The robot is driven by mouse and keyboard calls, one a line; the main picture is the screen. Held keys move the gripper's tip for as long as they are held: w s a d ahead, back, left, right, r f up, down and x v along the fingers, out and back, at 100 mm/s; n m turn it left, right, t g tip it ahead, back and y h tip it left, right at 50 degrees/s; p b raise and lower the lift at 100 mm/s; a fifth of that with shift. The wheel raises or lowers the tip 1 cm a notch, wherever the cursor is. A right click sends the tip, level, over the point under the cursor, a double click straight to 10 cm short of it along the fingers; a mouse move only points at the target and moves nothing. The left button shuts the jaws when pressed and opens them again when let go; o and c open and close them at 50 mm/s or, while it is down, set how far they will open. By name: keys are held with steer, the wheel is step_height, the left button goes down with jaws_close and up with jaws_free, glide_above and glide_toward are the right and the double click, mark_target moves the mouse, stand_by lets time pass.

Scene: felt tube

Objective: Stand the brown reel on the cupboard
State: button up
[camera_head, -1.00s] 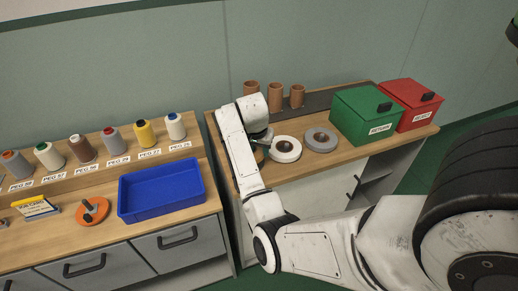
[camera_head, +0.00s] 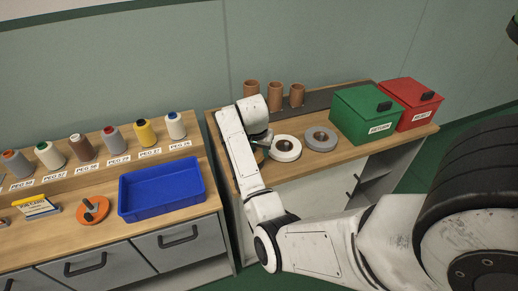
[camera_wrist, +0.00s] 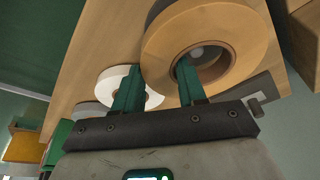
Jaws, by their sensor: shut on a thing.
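The brown reel (camera_wrist: 161,49), a wide tan ring, shows large in the wrist view. My gripper (camera_wrist: 160,82) is shut on its ring wall, with one finger in the centre hole and the other outside the rim. In the head view my arm hides the reel, and only a bit of my gripper (camera_head: 261,153) shows. The gripper is over the left part of the wooden top of the cupboard (camera_head: 345,155), left of the white reel (camera_head: 286,148). I cannot tell whether the brown reel touches the top.
A grey reel (camera_head: 320,139) lies right of the white one. Brown cups (camera_head: 274,97) stand behind. A green box (camera_head: 368,114) and a red box (camera_head: 408,102) fill the right end. The left bench holds a blue tray (camera_head: 161,190), several thread cones and an orange spool (camera_head: 93,210).

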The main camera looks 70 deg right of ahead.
steer(key=shift+f+b, duration=0.65)
steer(key=shift+f, duration=0.95)
steer(key=o, duration=1.3)
steer(key=shift+w, duration=0.1)
steer(key=v, duration=1.1)
steer(key=shift+s+b, duration=0.2)
steer(key=shift+b, duration=0.2)
steer(key=shift+f, duration=0.1)
steer(key=a+f+n, duration=0.1)
steer(key=a, duration=0.1)
steer(key=a+f+n, duration=0.1)
steer(key=a+f, duration=0.1)
steer(key=a+f+n, duration=0.2)
steer(key=shift+s+a+f, duration=0.2)
steer(key=shift+s+a, duration=0.15)
steer(key=shift+a, duration=0.05)
steer(key=s+a+f+n+y, duration=0.1)
steer(key=s+a+f+n, duration=0.2)
steer(key=a, duration=0.5)
steer(key=s+a+f+n+y, duration=0.1)
steer(key=s+a+f+n, duration=0.2)
steer(key=s+a+n, duration=0.2)
steer(key=s+a+f+n+y, duration=0.1)
steer(key=s+a+f+n, duration=0.2)
steer(key=a, duration=0.8)
steer(key=shift+s+a+f+n+t, duration=0.35)
steer(key=shift+s+n, duration=0.2)
steer(key=shift+n, duration=0.35)
